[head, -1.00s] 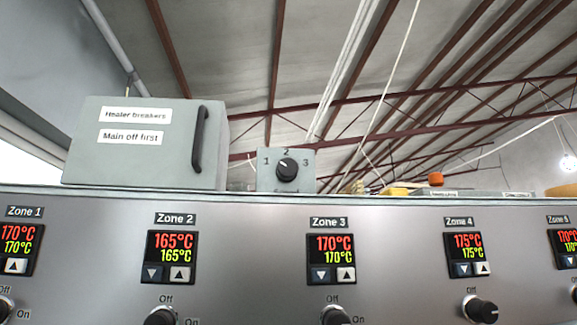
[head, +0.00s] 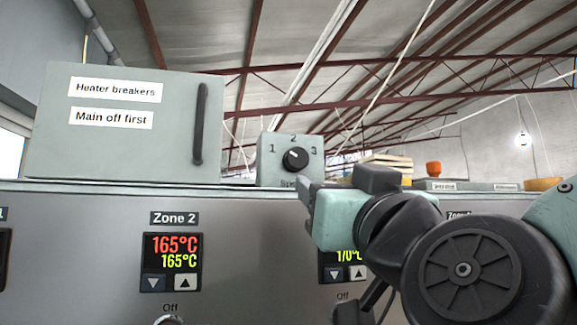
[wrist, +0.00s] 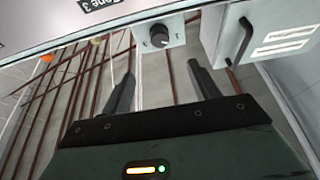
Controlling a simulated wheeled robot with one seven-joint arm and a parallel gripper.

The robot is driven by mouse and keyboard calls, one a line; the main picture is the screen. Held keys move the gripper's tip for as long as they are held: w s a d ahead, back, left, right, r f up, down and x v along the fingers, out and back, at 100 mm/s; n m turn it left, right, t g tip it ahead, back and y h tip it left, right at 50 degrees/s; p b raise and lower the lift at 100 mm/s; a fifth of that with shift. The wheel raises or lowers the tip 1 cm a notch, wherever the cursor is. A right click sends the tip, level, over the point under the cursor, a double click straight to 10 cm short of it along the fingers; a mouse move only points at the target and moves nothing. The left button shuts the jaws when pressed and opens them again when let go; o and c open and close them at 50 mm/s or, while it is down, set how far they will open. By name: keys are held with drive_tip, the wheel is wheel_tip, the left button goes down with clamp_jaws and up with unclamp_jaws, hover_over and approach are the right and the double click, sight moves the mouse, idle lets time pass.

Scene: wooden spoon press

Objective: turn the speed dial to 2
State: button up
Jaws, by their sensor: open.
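The speed dial (head: 295,159) is a round black knob on a small grey box (head: 263,176) marked 1, 2 and 3, with 2 at the top. A pale mark on the knob seems to point up and left, between 1 and 2, but it is small. My gripper (head: 306,186) is just below and right of the dial in the head view, covering part of the box's lower label. In the wrist view, my gripper (wrist: 160,72) is open and empty. The dial (wrist: 160,36) shows ahead of the gap between the fingertips, apart from them.
The heater breakers box (head: 110,150) with a dark handle stands left of the dial box. Below is the grey panel (head: 80,260) with the Zone 2 display (head: 172,262); my arm partly hides the Zone 3 display (head: 345,274). An orange object (head: 433,168) and stacked items (head: 388,160) are to the right.

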sight(298, 161)
drive_tip(key=p+x, duration=0.9)
drive_tip(key=x, duration=0.7)
drive_tip(key=shift+r, duration=0.2)
drive_tip(key=shift+w+a+r+p, duration=0.1)
drive_tip(key=shift+w+p, duration=0.4)
drive_tip(key=shift+w, duration=0.05)
drive_tip(key=shift+c, duration=0.3)
drive_tip(key=c, duration=0.9)
